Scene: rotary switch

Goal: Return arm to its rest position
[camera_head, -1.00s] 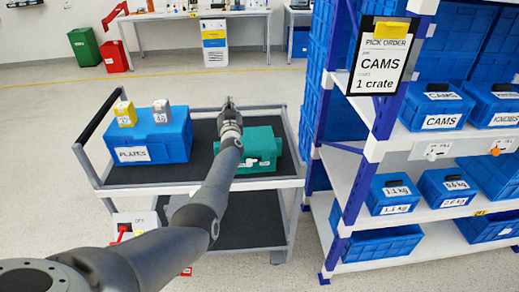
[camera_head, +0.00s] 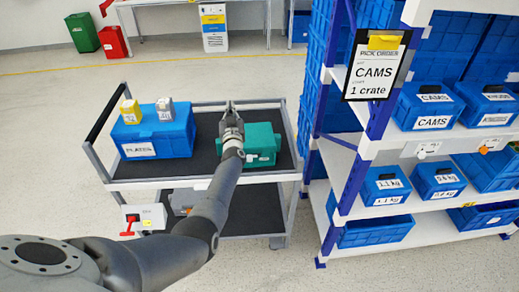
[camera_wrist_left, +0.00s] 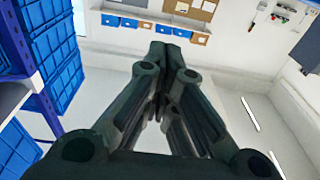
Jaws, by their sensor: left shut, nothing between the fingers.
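My left arm reaches in from the lower left of the head view. Its gripper (camera_head: 231,105) points away from me, above the cart and just left of a teal case. In the left wrist view the fingers (camera_wrist_left: 172,45) are together at their tips with nothing between them, pointing toward the far wall. A white box with a red handle (camera_head: 127,228), perhaps a rotary switch, shows by the cart's lower left, left of my arm. My right gripper is in neither view.
The cart (camera_head: 130,185) carries a blue PLATES crate (camera_head: 152,140) and the teal case (camera_head: 262,140). A shelf rack with blue crates (camera_head: 430,107) stands to the right, with small white and orange knobs (camera_head: 483,150) on one shelf edge. Floor behind the cart is open.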

